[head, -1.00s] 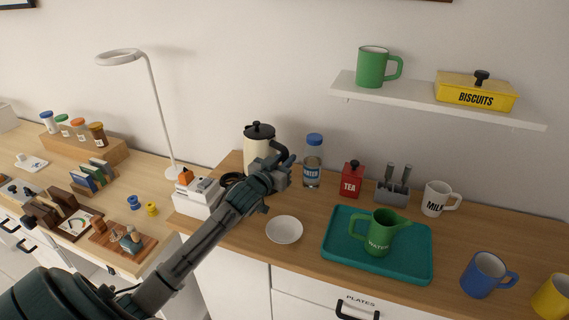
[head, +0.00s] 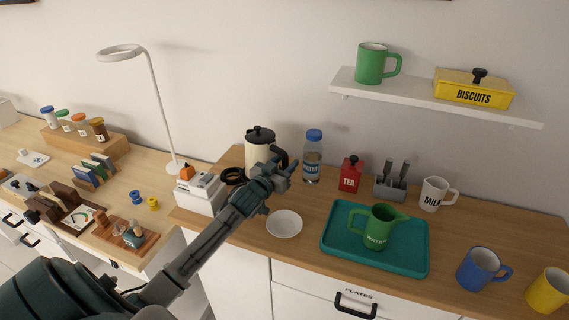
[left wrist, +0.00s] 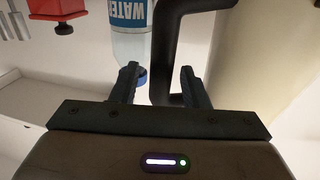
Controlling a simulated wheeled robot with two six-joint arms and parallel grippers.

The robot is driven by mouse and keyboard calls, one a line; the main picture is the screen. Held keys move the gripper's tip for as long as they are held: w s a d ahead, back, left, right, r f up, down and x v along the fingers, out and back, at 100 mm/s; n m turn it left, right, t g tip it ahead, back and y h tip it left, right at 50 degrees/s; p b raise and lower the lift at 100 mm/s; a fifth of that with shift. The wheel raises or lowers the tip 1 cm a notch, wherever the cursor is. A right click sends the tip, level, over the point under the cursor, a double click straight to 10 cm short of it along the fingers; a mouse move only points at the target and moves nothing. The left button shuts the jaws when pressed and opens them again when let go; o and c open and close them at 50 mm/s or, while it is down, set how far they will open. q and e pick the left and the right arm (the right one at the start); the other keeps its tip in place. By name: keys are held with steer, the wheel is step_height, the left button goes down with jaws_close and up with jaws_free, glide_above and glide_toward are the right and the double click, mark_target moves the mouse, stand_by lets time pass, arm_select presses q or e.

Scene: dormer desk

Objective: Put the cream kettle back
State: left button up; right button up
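The cream kettle (head: 257,154) stands upright at the back left of the wooden counter. It has a black lid and a black handle on its right side. My left gripper (head: 288,172) is in front of the handle in the head view and hides part of the kettle. In the left wrist view the two fingers (left wrist: 162,82) are apart, with the black handle (left wrist: 166,45) in the gap between them. The cream body (left wrist: 262,55) fills the right of that view. I cannot tell whether a finger touches the handle. My right gripper is not in view.
A black ring-shaped thing (head: 233,176) lies left of the kettle. The water bottle (head: 313,158) stands close to its right, then the red tea tin (head: 350,175). A shelf (head: 400,92) hangs above right.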

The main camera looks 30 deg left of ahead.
arm_select(q)
steer(key=s+b, duration=0.4)
steer(key=s, duration=0.8)
steer(key=shift+d, duration=0.3)
steer(key=shift+a, duration=0.1)
